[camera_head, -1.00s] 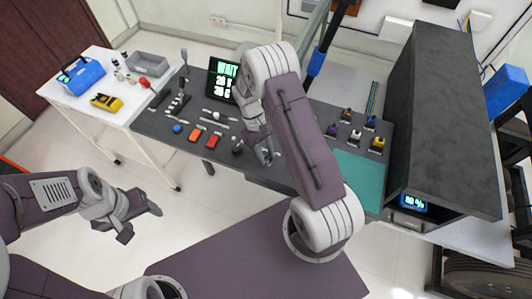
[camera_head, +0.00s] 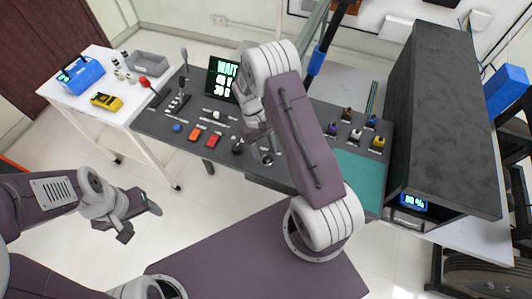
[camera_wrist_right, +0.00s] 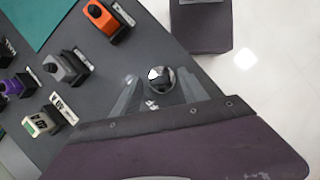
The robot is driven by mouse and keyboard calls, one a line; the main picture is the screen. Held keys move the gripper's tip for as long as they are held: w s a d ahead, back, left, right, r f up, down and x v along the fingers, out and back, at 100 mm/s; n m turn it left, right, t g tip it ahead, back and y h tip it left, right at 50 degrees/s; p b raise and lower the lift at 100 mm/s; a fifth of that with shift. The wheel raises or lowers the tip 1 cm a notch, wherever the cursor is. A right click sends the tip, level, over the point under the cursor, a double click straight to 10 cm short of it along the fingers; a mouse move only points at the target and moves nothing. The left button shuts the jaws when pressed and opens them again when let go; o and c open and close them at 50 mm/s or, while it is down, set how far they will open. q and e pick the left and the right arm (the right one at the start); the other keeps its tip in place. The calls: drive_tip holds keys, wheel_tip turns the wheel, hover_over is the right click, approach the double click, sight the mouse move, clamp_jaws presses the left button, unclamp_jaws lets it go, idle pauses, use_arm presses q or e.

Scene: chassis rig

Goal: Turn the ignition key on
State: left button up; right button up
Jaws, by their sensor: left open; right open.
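My right gripper (camera_head: 261,150) is over the front part of the dark grey panel (camera_head: 160,124). In the right wrist view, its two fingers (camera_wrist_right: 160,78) are open, one on each side of a round shiny metal piece (camera_wrist_right: 162,81) with a small white label below it. No contact between fingers and metal piece can be made out. I cannot tell for sure that this piece is the ignition key. My left gripper (camera_head: 143,215) is open and empty, above the floor in front of the bench, away from the panel.
A black knob (camera_head: 237,146) and orange (camera_head: 194,134) and red (camera_head: 213,141) switches stand left of my right gripper. A screen (camera_head: 221,78) reads WAIT. Several coloured blocks, including a yellow one (camera_head: 378,142), are to the right, beside a teal mat (camera_head: 362,178).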

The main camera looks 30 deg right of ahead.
drive_tip(key=v, duration=0.8)
drive_tip(key=shift+r+b, duration=0.2)
drive_tip(key=shift+b, duration=0.1)
drive_tip(key=shift+r, duration=0.1)
drive_tip(key=s+a+r+t, duration=0.2)
drive_tip(key=s+r, duration=0.2)
drive_tip(key=r, duration=0.4)
drive_tip(key=s+a+f+m+t+y, duration=0.1)
drive_tip(key=s+a+f+m+t, duration=0.1)
drive_tip(key=s, duration=0.6)
drive_tip(key=shift+a+f+t, duration=0.2)
drive_tip(key=shift+f+t, duration=0.7)
drive_tip(key=shift+f, duration=0.3)
